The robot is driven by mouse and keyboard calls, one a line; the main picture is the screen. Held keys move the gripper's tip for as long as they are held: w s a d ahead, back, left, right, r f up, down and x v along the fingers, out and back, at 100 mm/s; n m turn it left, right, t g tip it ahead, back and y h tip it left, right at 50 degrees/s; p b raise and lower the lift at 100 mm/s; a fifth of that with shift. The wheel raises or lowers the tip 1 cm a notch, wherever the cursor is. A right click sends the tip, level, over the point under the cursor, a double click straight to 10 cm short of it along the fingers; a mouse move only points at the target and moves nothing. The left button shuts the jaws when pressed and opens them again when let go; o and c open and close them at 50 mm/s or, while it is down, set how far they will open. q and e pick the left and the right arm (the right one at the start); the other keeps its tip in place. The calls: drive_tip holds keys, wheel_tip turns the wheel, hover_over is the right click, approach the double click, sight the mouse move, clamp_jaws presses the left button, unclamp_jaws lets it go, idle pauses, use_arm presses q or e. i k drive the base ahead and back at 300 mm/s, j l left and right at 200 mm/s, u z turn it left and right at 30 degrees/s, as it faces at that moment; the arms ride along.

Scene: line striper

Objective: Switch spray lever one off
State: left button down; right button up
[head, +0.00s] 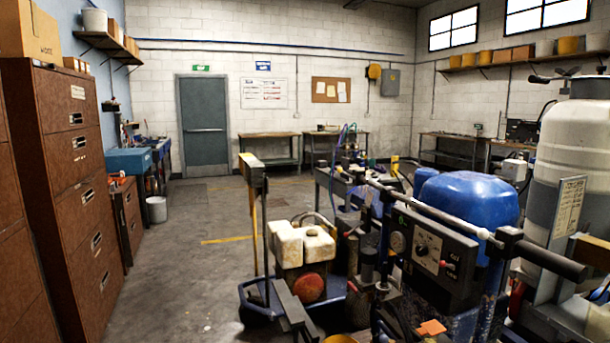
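The line striper stands at the right front, with a blue rounded tank (468,205) and a black control panel (432,250). The panel carries a dial and a small red-tipped part (447,264). A grey handlebar (440,214) runs across above the panel and ends at the right in a black grip (545,260). I cannot tell which part is spray lever one, or its position. Neither of my grippers can be made out in the head view.
A white and grey tank (575,150) stands close at the right. Brown drawer cabinets (70,180) line the left. Cream containers (300,243) sit on a blue-based unit left of the striper. Open concrete floor (185,270) lies between cabinets and machine. A grey door (203,125) is at the back.

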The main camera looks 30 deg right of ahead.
sight(339, 170)
drive_tip(key=i+z, duration=0.2)
drive_tip(key=i, duration=0.2)
drive_tip(key=i+j+z, duration=0.2)
drive_tip(key=i, duration=0.25)
drive_tip(key=i+j+z, duration=0.2)
drive_tip(key=i, duration=0.2)
drive_tip(key=i+j+z, duration=0.2)
drive_tip(key=z, duration=0.25)
drive_tip(key=i+j+z, duration=0.3)
drive_tip(key=z, duration=0.15)
drive_tip(key=i+j+z, duration=0.3)
drive_tip(key=z, duration=0.2)
drive_tip(key=i+j+z, duration=0.1)
drive_tip(key=j+z, duration=0.35)
drive_tip(key=i+j+z, duration=0.1)
drive_tip(key=j+z, duration=0.3)
drive_tip(key=j, duration=0.6)
